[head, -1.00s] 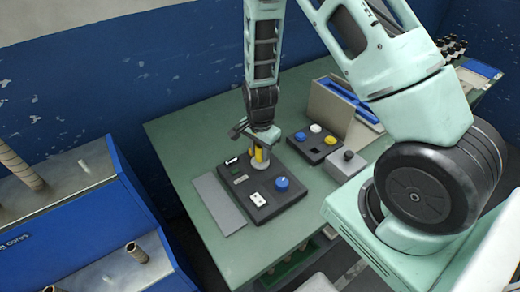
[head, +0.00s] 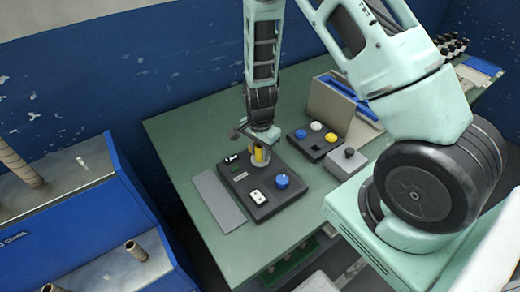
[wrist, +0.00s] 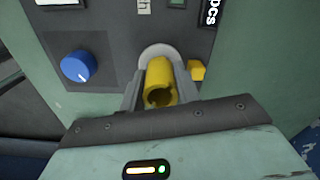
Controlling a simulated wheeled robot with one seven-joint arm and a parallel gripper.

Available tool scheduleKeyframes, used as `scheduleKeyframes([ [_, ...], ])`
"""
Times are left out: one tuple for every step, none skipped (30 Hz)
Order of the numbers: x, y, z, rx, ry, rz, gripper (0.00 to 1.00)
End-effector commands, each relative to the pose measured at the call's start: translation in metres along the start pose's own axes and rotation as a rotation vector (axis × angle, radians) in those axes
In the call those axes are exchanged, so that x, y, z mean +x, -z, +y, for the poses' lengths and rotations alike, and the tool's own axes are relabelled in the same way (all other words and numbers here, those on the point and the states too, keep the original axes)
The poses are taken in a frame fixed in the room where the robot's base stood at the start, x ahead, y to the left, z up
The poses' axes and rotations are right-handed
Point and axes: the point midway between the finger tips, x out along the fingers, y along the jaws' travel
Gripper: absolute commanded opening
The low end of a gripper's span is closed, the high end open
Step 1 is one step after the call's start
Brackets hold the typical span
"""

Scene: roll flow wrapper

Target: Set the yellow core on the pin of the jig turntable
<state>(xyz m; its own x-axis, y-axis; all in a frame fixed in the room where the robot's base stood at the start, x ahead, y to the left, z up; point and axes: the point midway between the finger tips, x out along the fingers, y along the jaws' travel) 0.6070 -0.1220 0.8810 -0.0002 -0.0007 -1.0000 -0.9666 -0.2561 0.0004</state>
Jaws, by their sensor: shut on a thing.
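The yellow core (wrist: 159,82) is a short hollow cylinder, held between the two fingers of my gripper (wrist: 160,98) in the wrist view. In the head view, the core (head: 258,153) shows as a small yellow patch under my gripper (head: 260,148). The jig turntable (wrist: 154,50) is a light grey disc on a dark panel, just beyond the core in the wrist view. The core overlaps the disc there. The pin is hidden, and I cannot tell whether the core is around it or above it.
The dark panel (head: 262,212) carries a blue knob (head: 281,181) and a white switch (head: 257,197). A yellow knob (wrist: 197,70) sits close to the right finger. A second button box (head: 313,146) stands to the right. A grey plate (head: 218,203) lies left.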

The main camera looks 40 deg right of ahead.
Motion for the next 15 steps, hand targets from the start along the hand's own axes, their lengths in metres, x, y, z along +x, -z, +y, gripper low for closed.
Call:
scheduleKeyframes([
  [-0.0002, 0.0000, -0.0001, 0.000, 0.000, 0.000, 0.11],
  [-0.0002, 0.0000, -0.0001, 0.000, 0.000, 0.000, 0.11],
  [-0.0002, 0.0000, -0.0001, 0.000, 0.000, 0.000, 0.11],
  [-0.0002, 0.0000, -0.0001, 0.000, 0.000, 0.000, 0.11],
  [-0.0002, 0.0000, -0.0001, 0.000, 0.000, 0.000, 0.35],
  [-0.0002, 0.0000, -0.0001, 0.000, 0.000, 0.000, 0.46],
  [-0.0002, 0.0000, -0.0001, 0.000, 0.000, 0.000, 0.54],
  [-0.0002, 0.0000, -0.0001, 0.000, 0.000, 0.000, 0.57],
  [-0.0002, 0.0000, -0.0002, 0.000, 0.001, 0.000, 0.57],
  [-0.0002, 0.0000, -0.0003, 0.000, 0.001, 0.000, 0.57],
  [-0.0003, 0.0000, -0.0005, 0.000, 0.001, 0.000, 0.57],
  [-0.0003, 0.0001, -0.0007, 0.000, 0.002, 0.001, 0.57],
  [-0.0003, 0.0001, -0.0009, 0.000, 0.002, 0.001, 0.57],
  [-0.0003, 0.0001, -0.0010, 0.000, 0.003, 0.001, 0.57],
  [-0.0003, 0.0001, -0.0012, 0.000, 0.003, 0.001, 0.57],
])
